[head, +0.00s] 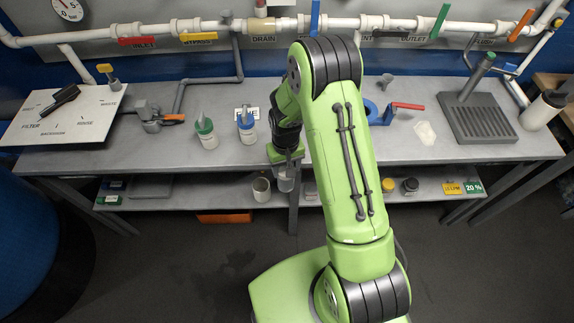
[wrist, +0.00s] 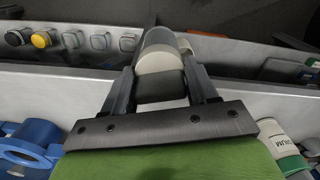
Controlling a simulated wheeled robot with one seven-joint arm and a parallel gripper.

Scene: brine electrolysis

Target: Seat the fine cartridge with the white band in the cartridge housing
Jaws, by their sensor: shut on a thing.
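My gripper (wrist: 163,95) is shut on a cylindrical cartridge (wrist: 160,62), with a finger on each side of it. The cartridge has a broad white band, a dark grey lower part between the fingers and a greyish upper end. In the head view my gripper (head: 286,166) is at the front edge of the bench, and the held cartridge (head: 285,183) hangs below it as a small grey cylinder. I cannot surely pick out the cartridge housing in either view.
Two capped bottles, green (head: 205,133) and blue (head: 246,127), stand left of my gripper. A blue ring-shaped part (head: 371,111) and a red-handled valve (head: 405,106) lie right of my arm. A pale cup (head: 261,189) stands on the lower shelf. A grey rack (head: 480,125) stands at right.

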